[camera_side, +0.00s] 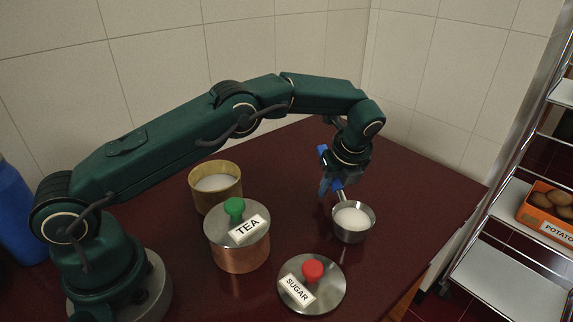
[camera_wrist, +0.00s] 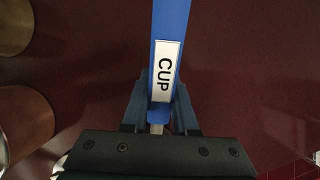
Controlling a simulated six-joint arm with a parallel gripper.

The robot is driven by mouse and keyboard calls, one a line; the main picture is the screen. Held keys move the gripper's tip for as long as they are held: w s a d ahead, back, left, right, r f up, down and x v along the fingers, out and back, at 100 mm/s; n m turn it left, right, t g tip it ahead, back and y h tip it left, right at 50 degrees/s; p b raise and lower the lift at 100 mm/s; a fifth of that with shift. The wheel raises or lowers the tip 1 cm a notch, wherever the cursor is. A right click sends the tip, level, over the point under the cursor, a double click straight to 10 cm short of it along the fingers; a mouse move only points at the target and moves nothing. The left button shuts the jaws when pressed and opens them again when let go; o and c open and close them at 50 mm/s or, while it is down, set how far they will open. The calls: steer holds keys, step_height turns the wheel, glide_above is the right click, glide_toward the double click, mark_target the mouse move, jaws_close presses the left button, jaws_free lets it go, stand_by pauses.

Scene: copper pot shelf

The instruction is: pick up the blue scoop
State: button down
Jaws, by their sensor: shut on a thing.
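The blue scoop has a blue handle, whose end shows at my wrist in the side view (camera_side: 323,152), and a steel bowl full of white grains at the lower right. In the wrist view the blue handle (camera_wrist: 170,25) runs up from between my fingers, with a white label reading CUP. My gripper (camera_side: 331,186) points down and is shut on the scoop. It also shows in the wrist view (camera_wrist: 160,100), one finger on each side of the handle. The bowl looks roughly level; I cannot tell whether it touches the counter.
A copper pot with a TEA lid (camera_side: 240,245) stands left of the scoop. An open pot of white grains (camera_side: 215,188) stands behind it. A SUGAR lid (camera_side: 325,285) with a red knob lies in front. A wire shelf with a potato box (camera_side: 540,215) stands right. The right counter is clear.

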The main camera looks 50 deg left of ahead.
step_height(320, 180, up, 4)
steer(key=shift+f, duration=0.1)
steer(key=shift+s+a, duration=0.1)
steer(key=shift+a, duration=0.2)
steer(key=s+a+r, duration=0.5)
steer(key=a+r, duration=0.2)
steer(key=a, duration=0.3)
steer(key=s+d+r+n+g+h, duration=0.2)
steer(key=s+n, duration=0.4)
steer(key=n, duration=0.5)
steer(key=s+d+r+n+g+h, duration=0.2)
steer(key=s+n, duration=0.4)
steer(key=n, duration=0.5)
steer(key=d+r+g, duration=0.1)
steer(key=d+g, duration=0.1)
steer(key=shift+d+r+n, duration=0.2)
steer(key=shift+d+n, duration=0.1)
